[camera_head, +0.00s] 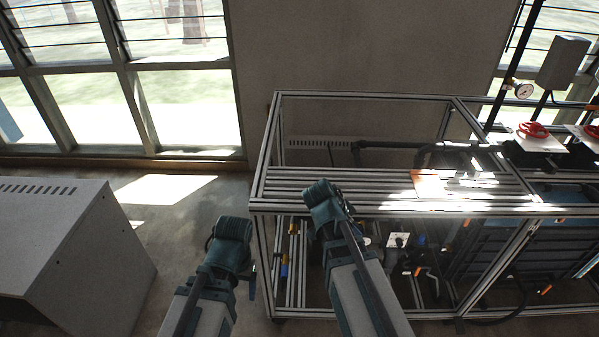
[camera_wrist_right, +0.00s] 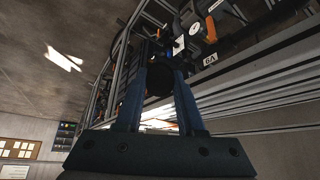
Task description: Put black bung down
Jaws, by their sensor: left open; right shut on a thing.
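The black bung (camera_wrist_right: 160,79) shows dark between the two blue fingers of my right gripper (camera_wrist_right: 160,98) in the right wrist view. The fingers are shut on it; its outline is hard to make out against the dark background. In the head view my right gripper (camera_head: 322,195) is at the front edge of the slatted metal top of the frame; the bung is hidden there. My left gripper (camera_head: 232,235) is open, left of the frame and over the floor. Its fingertips are largely hidden by its own wrist.
The aluminium frame (camera_head: 370,207) has a slatted top with an orange-marked plate (camera_head: 430,183) on it. Pipes and fittings fill the space below. A grey cabinet (camera_head: 60,250) stands at the left. Red valve handles (camera_head: 533,129) and a gauge (camera_head: 524,91) are at the right.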

